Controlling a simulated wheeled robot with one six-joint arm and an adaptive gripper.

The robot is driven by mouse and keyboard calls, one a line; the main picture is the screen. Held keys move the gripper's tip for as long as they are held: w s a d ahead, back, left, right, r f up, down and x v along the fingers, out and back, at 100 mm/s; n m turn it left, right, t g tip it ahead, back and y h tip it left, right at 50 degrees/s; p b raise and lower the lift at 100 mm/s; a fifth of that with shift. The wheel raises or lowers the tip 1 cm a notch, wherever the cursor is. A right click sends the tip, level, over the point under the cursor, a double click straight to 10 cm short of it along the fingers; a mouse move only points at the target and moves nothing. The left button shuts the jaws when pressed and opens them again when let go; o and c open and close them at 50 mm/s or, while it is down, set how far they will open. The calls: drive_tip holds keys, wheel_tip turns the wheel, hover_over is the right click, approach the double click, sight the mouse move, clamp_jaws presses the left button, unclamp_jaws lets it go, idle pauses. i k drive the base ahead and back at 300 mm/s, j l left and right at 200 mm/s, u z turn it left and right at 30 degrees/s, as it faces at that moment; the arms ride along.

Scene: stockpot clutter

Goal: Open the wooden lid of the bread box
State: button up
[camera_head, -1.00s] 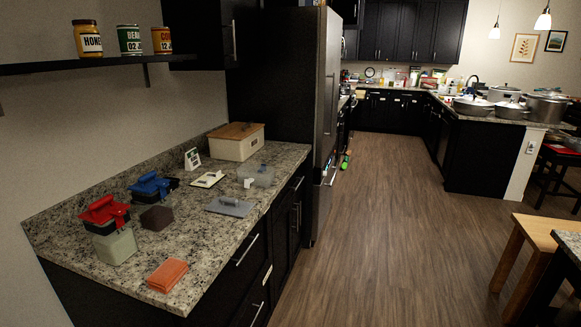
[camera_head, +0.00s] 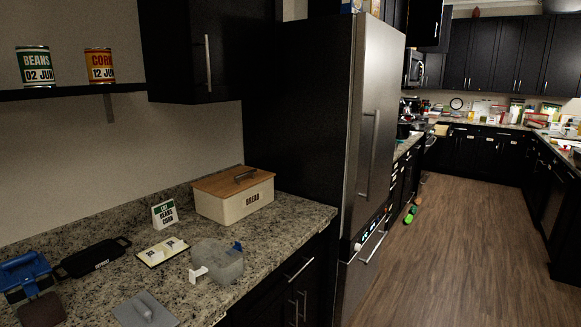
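The bread box (camera_head: 233,204) is a cream box marked BREAD. It stands at the far end of the granite counter, close to the wall and the fridge. Its wooden lid (camera_head: 217,182) lies flat and closed on top, with a dark handle (camera_head: 245,175) on it. My gripper does not show in the head view.
In front of the box are a small sign (camera_head: 165,214), a card (camera_head: 162,251), a clear container (camera_head: 217,262), a black pan (camera_head: 94,258), a grey float (camera_head: 146,310) and a blue-handled item (camera_head: 24,275). The fridge (camera_head: 315,120) stands behind.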

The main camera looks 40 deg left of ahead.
sight(224, 184)
drive_tip(key=i+u, duration=0.4)
drive_tip(key=i, duration=0.15)
drive_tip(key=i+l+u, duration=0.35)
drive_tip(key=i, duration=0.2)
drive_tip(key=j, duration=0.1)
